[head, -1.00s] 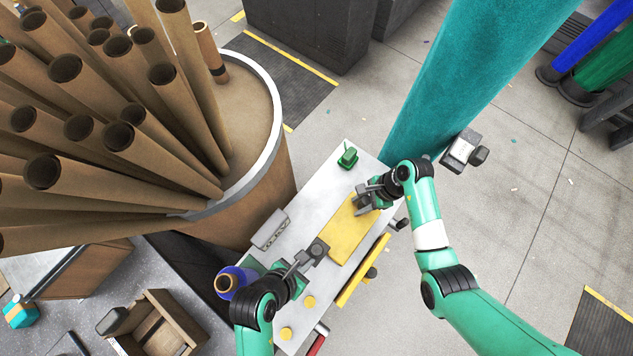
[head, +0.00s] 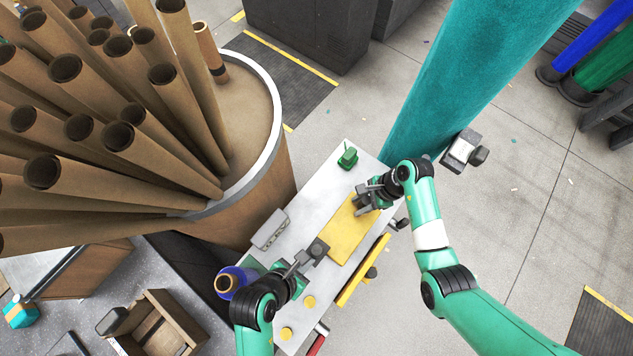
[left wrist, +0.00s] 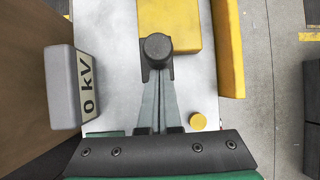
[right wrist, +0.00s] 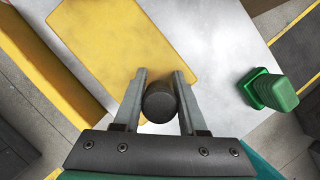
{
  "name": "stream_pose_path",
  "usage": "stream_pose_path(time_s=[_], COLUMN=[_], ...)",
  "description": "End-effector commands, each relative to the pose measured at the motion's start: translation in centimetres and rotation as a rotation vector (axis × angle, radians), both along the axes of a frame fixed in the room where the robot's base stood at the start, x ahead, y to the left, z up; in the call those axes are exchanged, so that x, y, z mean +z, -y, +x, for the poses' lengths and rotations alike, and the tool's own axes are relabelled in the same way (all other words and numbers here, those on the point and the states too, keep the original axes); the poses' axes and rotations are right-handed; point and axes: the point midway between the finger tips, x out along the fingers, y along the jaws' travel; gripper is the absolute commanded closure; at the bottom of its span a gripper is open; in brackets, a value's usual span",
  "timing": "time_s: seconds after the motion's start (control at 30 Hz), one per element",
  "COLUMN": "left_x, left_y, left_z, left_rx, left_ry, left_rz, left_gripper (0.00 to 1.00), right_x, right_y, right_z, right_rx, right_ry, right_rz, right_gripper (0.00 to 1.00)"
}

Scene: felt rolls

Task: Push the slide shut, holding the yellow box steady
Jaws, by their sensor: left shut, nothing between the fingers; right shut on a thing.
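The yellow box (head: 345,235) lies flat on the pale table, and it also shows in the left wrist view (left wrist: 172,22) and the right wrist view (right wrist: 145,45). A dark round knob on a dark block (left wrist: 157,47) is at its near end, against the edge; I cannot tell whether this is the slide. My left gripper (left wrist: 158,90) is shut and empty, its tips at that block, contact unclear. My right gripper (right wrist: 160,88) is shut on another dark knob (right wrist: 160,104) at the far end of the box. The knob's lower part is hidden.
A grey block marked "0 kV" (left wrist: 68,88) stands left of my left gripper. A green object (right wrist: 268,90) stands at the table's far end. A yellow strip (head: 363,270) runs along the right edge. Small yellow discs (head: 309,301) lie near. A large tube bin (head: 265,185) borders the left.

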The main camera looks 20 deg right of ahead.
Motion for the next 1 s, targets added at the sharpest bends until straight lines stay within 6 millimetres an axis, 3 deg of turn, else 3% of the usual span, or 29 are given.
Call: stream_pose_path(time_s=[0.53, 1.0], left_x=[-0.1, 0.0], left_y=[0.1, 1.9], left_z=[0.0, 1.0], left_rx=[0.000, -0.001], left_ry=[0.000, 0.000], left_rz=[0.000, -0.001], left_gripper=[1.00, 1.00], right_x=[-0.2, -0.2], right_y=[0.0, 0.0], right_z=[-0.1, -0.1], right_rx=[-0.002, -0.001], right_ry=[-0.005, -0.004], right_rz=[-0.002, -0.001], right_gripper=[1.00, 1.00])
